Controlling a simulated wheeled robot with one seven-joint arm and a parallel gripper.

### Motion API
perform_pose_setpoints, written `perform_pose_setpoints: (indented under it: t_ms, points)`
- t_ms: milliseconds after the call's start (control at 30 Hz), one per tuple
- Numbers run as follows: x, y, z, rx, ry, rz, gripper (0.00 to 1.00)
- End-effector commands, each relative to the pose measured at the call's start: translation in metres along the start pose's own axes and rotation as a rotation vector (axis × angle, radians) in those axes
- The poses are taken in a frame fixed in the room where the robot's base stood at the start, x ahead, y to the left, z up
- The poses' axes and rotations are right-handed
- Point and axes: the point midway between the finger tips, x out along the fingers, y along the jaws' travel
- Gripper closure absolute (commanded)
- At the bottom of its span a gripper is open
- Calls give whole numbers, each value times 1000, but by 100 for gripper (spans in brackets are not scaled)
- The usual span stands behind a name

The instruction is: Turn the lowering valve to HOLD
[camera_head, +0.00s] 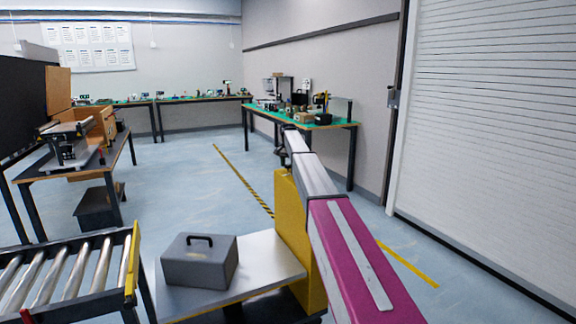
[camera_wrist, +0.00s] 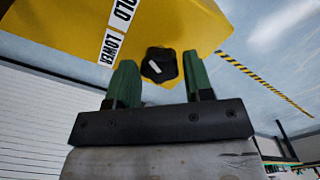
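The lowering valve (camera_wrist: 160,65) is a black knob with a short white mark, set on a yellow housing (camera_wrist: 195,25). Two white labels stand left of it in the wrist view: a LOWER label (camera_wrist: 111,47), and a partly cut-off one reading "OLD" (camera_wrist: 123,12). The white mark slants; I cannot tell which label it points to. My gripper (camera_wrist: 160,62) has two green fingers, one on each side of the knob, apart with narrow gaps. Whether they touch the knob is unclear. The yellow housing also shows in the head view (camera_head: 288,215), where my arm hides the valve.
A grey box with a handle (camera_head: 200,262) sits on the metal platform (camera_head: 265,262) beside the housing. A roller conveyor (camera_head: 70,275) is at lower left. Workbenches (camera_head: 335,124) stand farther back. A shutter door (camera_head: 490,130) is at right, with floor free before it.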

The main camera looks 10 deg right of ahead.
Motion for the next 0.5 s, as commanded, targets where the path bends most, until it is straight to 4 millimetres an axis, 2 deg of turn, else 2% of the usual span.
perform_pose_setpoints:
  t_ms: [367, 500]
  points:
    - [-1, 0, 0, -2, 0, 0, 36]
    - [-8, 0, 0, -2, 0, 0, 36]
